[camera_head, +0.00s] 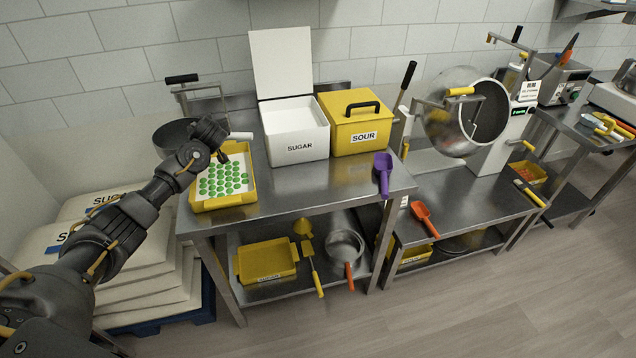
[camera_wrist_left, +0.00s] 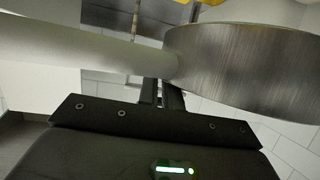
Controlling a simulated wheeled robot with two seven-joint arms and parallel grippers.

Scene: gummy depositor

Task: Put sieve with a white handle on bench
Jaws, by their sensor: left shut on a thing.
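The sieve (camera_head: 174,137) is a round grey metal ring with a white handle (camera_head: 240,136). It is in the air over the left end of the steel bench (camera_head: 290,183), above and behind a tray of green gummies. My left gripper (camera_head: 220,150) is shut on the white handle close to the ring. In the left wrist view the metal ring (camera_wrist_left: 245,65) fills the upper right and the handle (camera_wrist_left: 80,48) runs to the left. The fingertips are largely hidden there. My right gripper is in neither view.
A yellow-edged tray of green gummies (camera_head: 224,203) sits on the bench's left. A white SUGAR bin (camera_head: 298,150), a yellow SOUR box (camera_head: 352,137) and a purple scoop (camera_head: 383,172) stand right of it. An orange-handled sieve (camera_head: 345,245) is on the shelf below. The bench's front middle is clear.

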